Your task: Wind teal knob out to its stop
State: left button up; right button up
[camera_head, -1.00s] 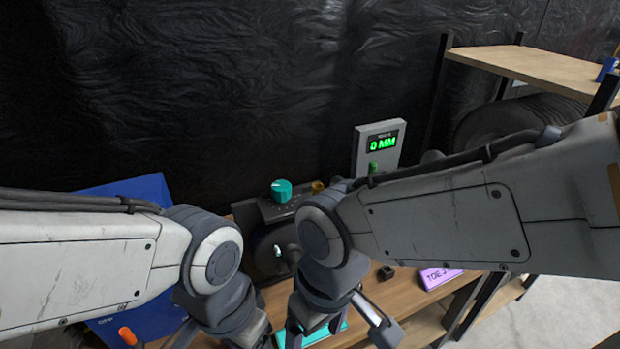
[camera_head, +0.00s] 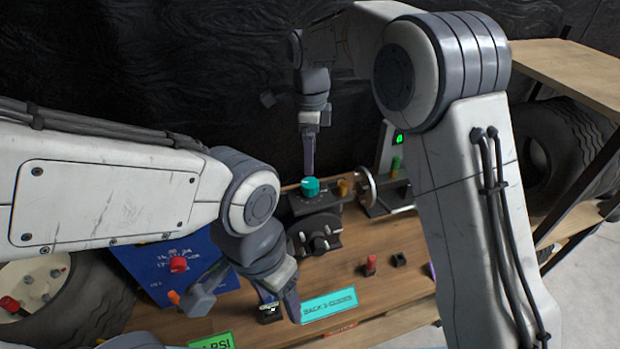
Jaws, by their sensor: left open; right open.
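The teal knob (camera_head: 310,187) sits on top of a dark device on the wooden bench, near the middle of the view. My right gripper (camera_head: 309,170) points straight down over it; its fingers overlap in this view and their tips end at the knob's top edge. I cannot tell whether they straddle or touch it. My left gripper (camera_head: 245,302) is open and empty, low over the front of the bench.
A blue panel (camera_head: 210,262) with a red knob stands at left. A teal sign (camera_head: 328,306) reading "BACK 2 CLICKS" and a red-topped part (camera_head: 370,265) lie on the bench. Tyres and a shelf (camera_head: 565,70) flank the bench.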

aim_at(310, 182)
notch_tip(310, 182, down, 10)
jog(key=shift+s+r+p, duration=0.1)
jog(key=shift+r+p, duration=0.15)
jog(key=shift+p, duration=0.65)
grip_shut()
jog(key=shift+n, duration=0.3)
